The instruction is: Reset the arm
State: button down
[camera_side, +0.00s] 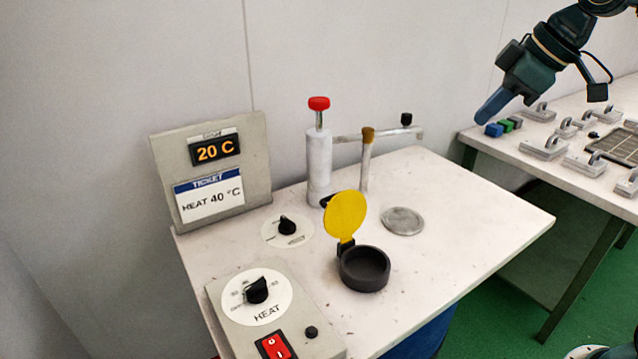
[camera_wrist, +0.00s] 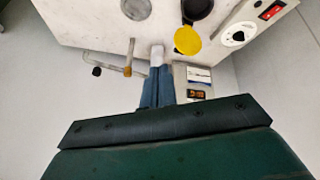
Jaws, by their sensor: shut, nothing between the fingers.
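My gripper (camera_side: 492,107) is at the upper right of the side view, raised in the air above the left end of the second table. Its blue fingers are together with nothing between them. In the wrist view the shut fingers (camera_wrist: 157,88) point toward the white dispensing table, with the dispenser beyond their tips. My gripper touches nothing that I can see.
The white table (camera_side: 480,215) holds a dispenser with a red knob (camera_side: 319,103), a dark round mould (camera_side: 364,270) with its yellow lid (camera_side: 346,215) raised, a metal disc (camera_side: 403,221) and a heat control box (camera_side: 300,335). A display reads 20 C (camera_side: 215,151). Clamps (camera_side: 543,148) stand on the second table.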

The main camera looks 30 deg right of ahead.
jog(key=s+a+f+m, duration=0.1)
jog(key=s+f+m, duration=0.2)
jog(key=s, duration=0.5)
jog(key=s+a+f+m+h, duration=0.1)
jog(key=s+f+m, duration=0.2)
jog(key=s, duration=0.6)
notch_tip(320, 180, down, 2)
jog(key=shift+w+a, duration=0.1)
